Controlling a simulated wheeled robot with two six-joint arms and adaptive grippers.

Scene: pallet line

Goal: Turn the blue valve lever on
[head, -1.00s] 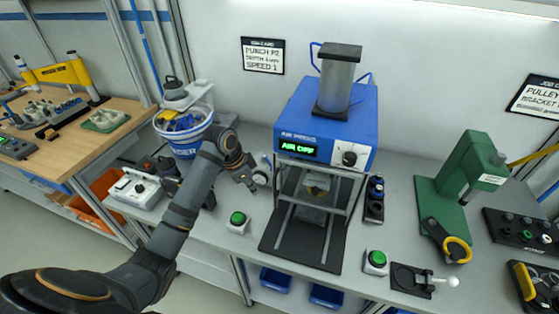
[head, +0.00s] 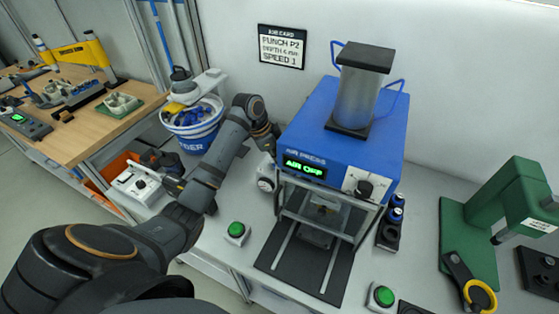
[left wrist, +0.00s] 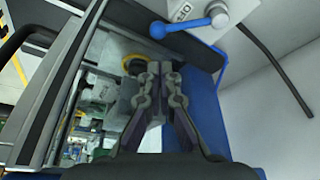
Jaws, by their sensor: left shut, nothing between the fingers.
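The blue valve lever (left wrist: 190,23) shows at the top of the left wrist view, on a pale plate marked "OFF" (left wrist: 184,12). Its round knob points left in that view. My left gripper (left wrist: 153,68) is shut and empty, below the lever in the picture and apart from it. In the head view my left gripper (head: 272,146) is at the left side of the blue air press (head: 327,124), whose green display reads "AIR OFF" (head: 305,168). The lever cannot be made out in the head view. My right gripper is not in view.
A round gauge (head: 266,184) sits beside the press. Green buttons (head: 236,232) and (head: 383,297) stand in front of it. A striped bucket (head: 193,124) is at left, and a green arbor press (head: 500,220) at right.

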